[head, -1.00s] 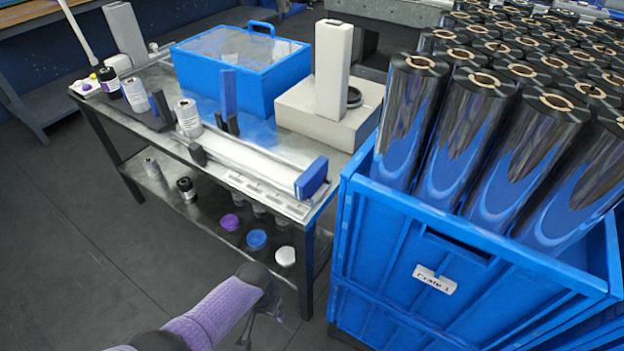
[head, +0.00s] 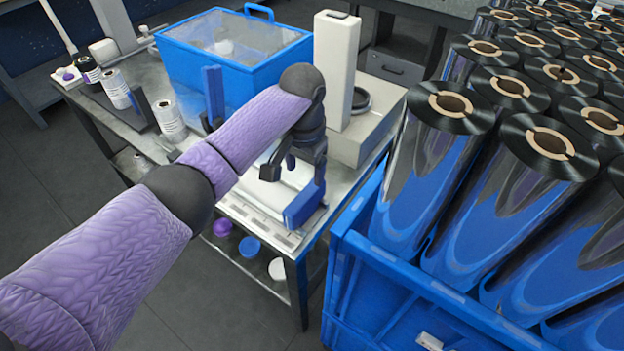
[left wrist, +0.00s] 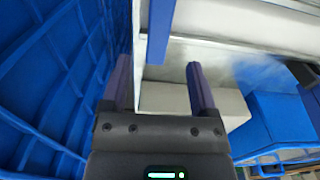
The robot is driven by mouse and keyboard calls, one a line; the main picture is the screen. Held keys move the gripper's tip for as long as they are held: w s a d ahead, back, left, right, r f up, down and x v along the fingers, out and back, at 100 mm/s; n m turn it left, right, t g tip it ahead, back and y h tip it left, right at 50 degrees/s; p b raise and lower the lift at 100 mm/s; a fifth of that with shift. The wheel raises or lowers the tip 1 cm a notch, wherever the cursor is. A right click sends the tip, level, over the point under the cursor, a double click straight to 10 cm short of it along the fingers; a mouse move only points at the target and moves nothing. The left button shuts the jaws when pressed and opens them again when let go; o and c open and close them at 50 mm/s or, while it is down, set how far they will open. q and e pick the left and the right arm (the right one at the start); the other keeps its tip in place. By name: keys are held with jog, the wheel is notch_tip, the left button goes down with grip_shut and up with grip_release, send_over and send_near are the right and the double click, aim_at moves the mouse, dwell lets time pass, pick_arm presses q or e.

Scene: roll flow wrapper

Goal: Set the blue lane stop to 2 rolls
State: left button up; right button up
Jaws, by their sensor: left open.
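The blue lane stop (head: 305,203) stands upright at the right end of the pale lane along the table's front. A strip with marks (head: 255,224) runs along the lane's front edge; its marks are too small to read. My left gripper (head: 290,168) is open, pointing down just above and behind the stop, and hides part of the lane. In the left wrist view, the open fingers (left wrist: 160,88) have nothing between their tips, and a blue bar, seemingly the stop (left wrist: 160,30), lies beyond them. I cannot tell whether they touch. My right gripper is not in view.
A blue crate (head: 375,285) packed with tall dark rolls (head: 425,180) stands close on the right. A lidded blue box (head: 185,70), a white post (head: 334,75) and an upright blue plate (head: 213,95) are behind the lane. Bottles and cans (head: 168,118) stand left.

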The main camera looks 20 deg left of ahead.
aim_at(304, 195)
pick_arm(q)
jog(key=f+b, duration=0.1)
jog(key=f, duration=0.2)
jog(key=f+b, duration=0.2)
jog(key=f, duration=0.1)
jog(key=f+b, duration=0.1)
jog(key=f, duration=0.2)
jog(key=shift+s+f+b, duration=0.25)
jog(key=shift+f+b, duration=0.1)
jog(key=shift+b, duration=0.05)
jog(key=shift+c, duration=1)
grip_shut()
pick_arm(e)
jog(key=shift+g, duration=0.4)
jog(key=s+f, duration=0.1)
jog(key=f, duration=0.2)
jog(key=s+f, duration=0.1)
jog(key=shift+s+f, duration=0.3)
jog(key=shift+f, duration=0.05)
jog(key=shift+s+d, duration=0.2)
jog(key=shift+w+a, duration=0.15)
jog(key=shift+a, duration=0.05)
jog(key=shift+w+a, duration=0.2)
